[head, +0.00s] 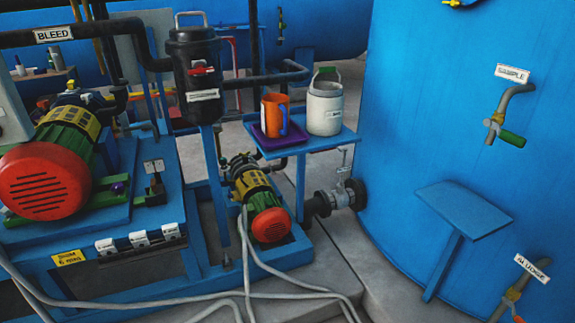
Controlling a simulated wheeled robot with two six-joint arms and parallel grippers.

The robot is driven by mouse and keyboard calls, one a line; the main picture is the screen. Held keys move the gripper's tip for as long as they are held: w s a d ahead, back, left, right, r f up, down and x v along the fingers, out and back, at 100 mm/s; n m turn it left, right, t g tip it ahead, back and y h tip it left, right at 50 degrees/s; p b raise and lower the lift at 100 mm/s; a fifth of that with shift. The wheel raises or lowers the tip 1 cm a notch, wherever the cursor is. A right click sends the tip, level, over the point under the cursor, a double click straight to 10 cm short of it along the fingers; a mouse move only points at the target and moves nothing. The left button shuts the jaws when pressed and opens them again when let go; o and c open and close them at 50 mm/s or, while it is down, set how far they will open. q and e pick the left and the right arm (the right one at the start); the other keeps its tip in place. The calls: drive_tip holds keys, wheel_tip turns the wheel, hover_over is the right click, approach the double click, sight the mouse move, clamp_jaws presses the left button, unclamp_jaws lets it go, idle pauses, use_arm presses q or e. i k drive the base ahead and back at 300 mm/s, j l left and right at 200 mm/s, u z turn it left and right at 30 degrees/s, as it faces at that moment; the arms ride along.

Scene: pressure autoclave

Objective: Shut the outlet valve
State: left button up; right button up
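No valve here carries a tag that I can read as outlet. A dark flanged valve (340,195) sits low on the pipe joining the pump to the big blue tank (440,90), with a small upright stem and a tag too small to read. A sample tap (495,122) with a green handle sticks out of the tank wall under a SAMPLE sign (512,74). Neither of my grippers is in view.
A blue shelf holds an orange mug (275,116) on a purple tray (260,140) and a white jug (325,107). A black canister (193,62), green-and-red pumps (48,180) and loose grey hoses (250,270) crowd the left.

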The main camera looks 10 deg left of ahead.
sight(344, 149)
drive_tip(key=u, duration=0.1)
drive_tip(key=i+j, duration=0.15)
drive_tip(key=i, duration=0.3)
drive_tip(key=i+j+z, duration=0.15)
drive_tip(key=i, duration=0.3)
drive_tip(key=i+j, duration=0.2)
drive_tip(key=i, duration=0.25)
drive_tip(key=l+z, duration=0.05)
